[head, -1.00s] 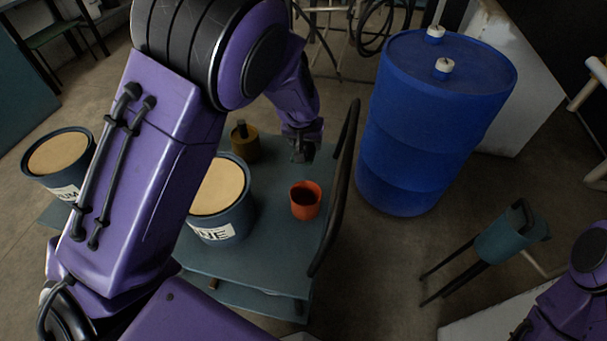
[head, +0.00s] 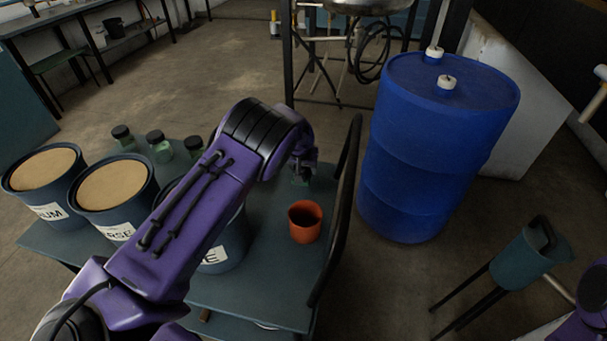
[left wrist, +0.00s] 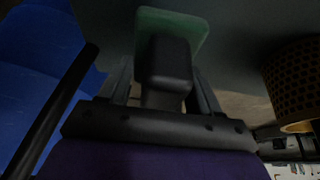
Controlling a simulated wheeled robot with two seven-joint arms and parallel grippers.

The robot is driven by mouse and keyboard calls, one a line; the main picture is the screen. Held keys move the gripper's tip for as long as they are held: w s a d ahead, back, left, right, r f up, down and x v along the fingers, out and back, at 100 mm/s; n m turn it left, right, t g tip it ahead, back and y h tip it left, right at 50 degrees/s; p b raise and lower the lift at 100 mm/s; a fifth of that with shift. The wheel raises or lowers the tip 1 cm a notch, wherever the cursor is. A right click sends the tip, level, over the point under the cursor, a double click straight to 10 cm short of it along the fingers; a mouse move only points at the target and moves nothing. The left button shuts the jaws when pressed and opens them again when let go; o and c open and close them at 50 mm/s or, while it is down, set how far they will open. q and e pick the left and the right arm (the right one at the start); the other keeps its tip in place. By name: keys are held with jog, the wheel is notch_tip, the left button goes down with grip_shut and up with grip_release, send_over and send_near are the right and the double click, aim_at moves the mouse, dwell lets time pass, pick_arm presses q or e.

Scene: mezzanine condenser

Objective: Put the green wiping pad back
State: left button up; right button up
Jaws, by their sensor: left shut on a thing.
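The green wiping pad (left wrist: 190,27) shows at the top of the left wrist view, with a dark block-shaped grip (left wrist: 169,62) on it. My left gripper (left wrist: 164,88) is shut on this grip, with a finger on either side. In the head view my left gripper (head: 303,170) is over the far right part of the teal cart (head: 268,285), mostly hidden by its own wrist. A bit of green shows just below it. I cannot tell whether the pad touches the cart top. My right gripper is out of view.
An orange cup (head: 305,230) stands near the cart's dark rail (head: 345,200). Labelled bins (head: 110,205) and several dark-lidded jars (head: 159,147) fill the left side. A blue drum (head: 430,150) stands right of the cart. A perforated brass cylinder (left wrist: 292,85) is close in the wrist view.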

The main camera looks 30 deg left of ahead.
pick_arm(q)
jog(key=x, duration=0.4)
jog(key=shift+s+a+f, duration=0.1)
jog(key=shift+s+f, duration=0.05)
jog(key=shift+f, duration=0.15)
jog(key=shift+c, duration=0.4)
jog(key=o, duration=1)
jog(key=v, duration=1.2)
jog(key=shift+p, duration=0.3)
jog(key=shift+r, duration=0.1)
